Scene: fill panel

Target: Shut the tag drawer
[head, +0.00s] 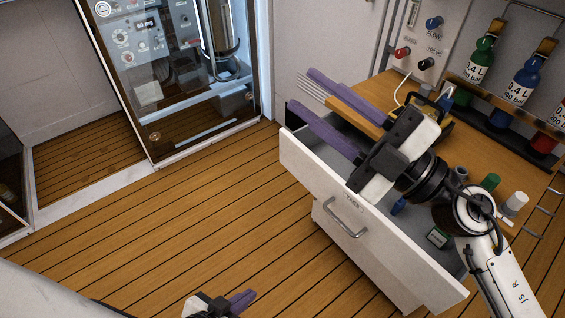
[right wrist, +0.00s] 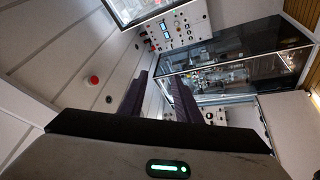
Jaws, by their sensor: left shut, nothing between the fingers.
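The tag drawer (head: 307,170) is pulled out of the wooden-topped cabinet, its white front bearing a small label and a bar handle (head: 345,219).
The worktop (head: 465,150) holds a green-capped item (head: 490,181) and a white cylinder (head: 514,204). Gas bottles (head: 522,80) stand in a rack behind. A glass-fronted cabinet (head: 175,75) stands at the back left. The plank floor (head: 190,220) left of the drawer is clear.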

